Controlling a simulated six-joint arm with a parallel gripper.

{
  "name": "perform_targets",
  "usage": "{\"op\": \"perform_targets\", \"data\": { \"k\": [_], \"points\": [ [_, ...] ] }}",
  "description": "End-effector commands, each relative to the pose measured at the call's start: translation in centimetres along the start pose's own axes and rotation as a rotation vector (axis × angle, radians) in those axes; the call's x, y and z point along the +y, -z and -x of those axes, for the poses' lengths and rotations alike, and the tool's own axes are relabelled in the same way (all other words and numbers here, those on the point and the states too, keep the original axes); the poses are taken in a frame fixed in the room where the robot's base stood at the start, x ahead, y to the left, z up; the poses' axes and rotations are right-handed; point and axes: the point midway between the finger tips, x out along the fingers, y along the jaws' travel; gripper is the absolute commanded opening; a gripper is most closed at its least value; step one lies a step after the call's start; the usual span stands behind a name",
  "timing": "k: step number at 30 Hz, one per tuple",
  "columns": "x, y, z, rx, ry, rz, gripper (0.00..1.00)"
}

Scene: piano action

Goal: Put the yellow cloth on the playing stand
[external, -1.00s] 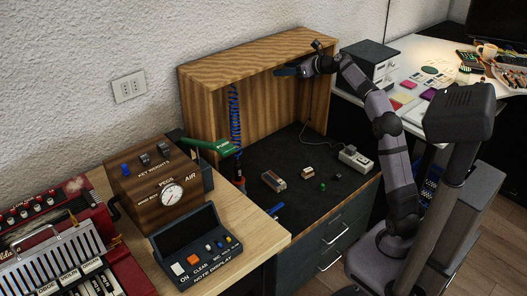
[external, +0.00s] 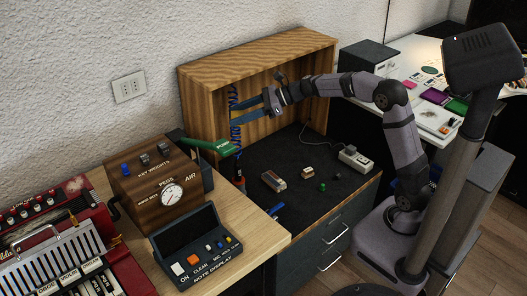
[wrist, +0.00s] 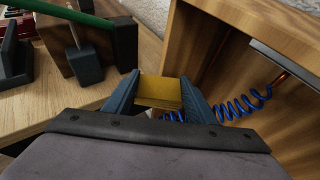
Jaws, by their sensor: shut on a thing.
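The yellow cloth (wrist: 160,93) is a flat folded square between the two blue fingers of my gripper (wrist: 160,84) in the wrist view. My gripper is shut on it. In the external view my gripper (external: 235,111) is in front of the wooden hutch, above the dark worktop and close to the green lever. The cloth cannot be made out clearly there. I cannot tell which thing is the playing stand.
The wooden hutch (external: 255,52) with a coiled blue hose (wrist: 240,106) is beside my gripper. A green lever (external: 211,146) sticks out from a wooden gauge box (external: 150,185). A dark button panel (external: 190,245) and a red accordion (external: 60,245) are left. Small parts lie on the dark worktop (external: 300,205).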

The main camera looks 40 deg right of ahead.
Motion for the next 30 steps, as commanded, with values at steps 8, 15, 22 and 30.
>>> {"op": "perform_targets", "data": {
  "k": [8,15,22,30],
  "points": [
    [13.8,-2.2,-1.7,0.002,-0.253,0.101,0.30],
    [25.5,-2.8,-0.2,0.002,-0.438,0.180,0.30],
    [33.6,-2.5,2.7,0.001,-0.556,0.233,0.29],
    [38.6,-2.0,5.4,0.000,-0.627,0.264,0.29]
  ]
}}
